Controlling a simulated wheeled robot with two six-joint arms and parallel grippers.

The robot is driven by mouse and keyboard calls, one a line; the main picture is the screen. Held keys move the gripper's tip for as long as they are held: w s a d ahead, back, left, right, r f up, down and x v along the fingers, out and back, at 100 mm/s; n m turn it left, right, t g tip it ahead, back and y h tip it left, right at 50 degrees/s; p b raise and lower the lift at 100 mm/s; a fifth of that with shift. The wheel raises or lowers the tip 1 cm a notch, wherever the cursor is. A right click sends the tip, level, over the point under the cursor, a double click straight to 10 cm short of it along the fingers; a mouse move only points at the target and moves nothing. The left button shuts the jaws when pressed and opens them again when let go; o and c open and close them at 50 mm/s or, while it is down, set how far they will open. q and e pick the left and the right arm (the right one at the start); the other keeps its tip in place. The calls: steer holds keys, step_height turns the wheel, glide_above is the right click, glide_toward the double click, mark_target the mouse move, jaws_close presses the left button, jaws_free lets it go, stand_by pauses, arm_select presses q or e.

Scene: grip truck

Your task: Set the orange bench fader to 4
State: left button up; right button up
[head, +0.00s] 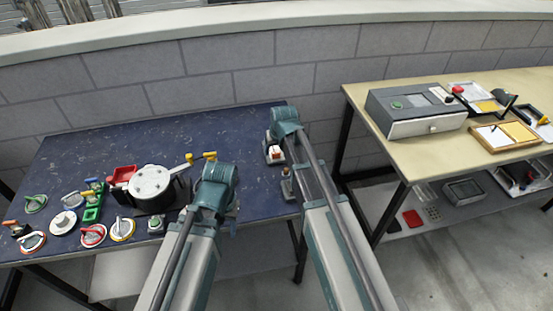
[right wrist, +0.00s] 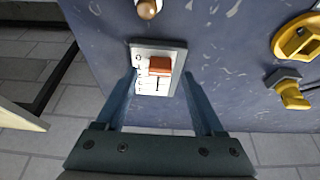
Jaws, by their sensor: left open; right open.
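The orange bench fader shows in the right wrist view as a pale plate (right wrist: 145,88) with an orange-brown slider cap (right wrist: 160,66). Scale marks run down the plate's left side, too small to read. In the head view, the fader (head: 274,153) sits near the bench's right edge. My right gripper (right wrist: 160,75) is open above it, with one finger on each side of the cap. I see no contact. My left gripper (head: 232,206) is over the bench further left; its fingers are mostly hidden by its own wrist.
A brown ball knob (right wrist: 148,8) is close to the fader. Yellow handles (right wrist: 300,38) lie to the right in the wrist view. Dials, valves and a round white-topped device (head: 150,182) fill the blue bench's left half. A second table (head: 385,142) stands at right.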

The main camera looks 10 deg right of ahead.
steer(key=shift+b+x, duration=0.45)
steer(key=shift+x, duration=0.4)
jaws_close()
stand_by(0.8)
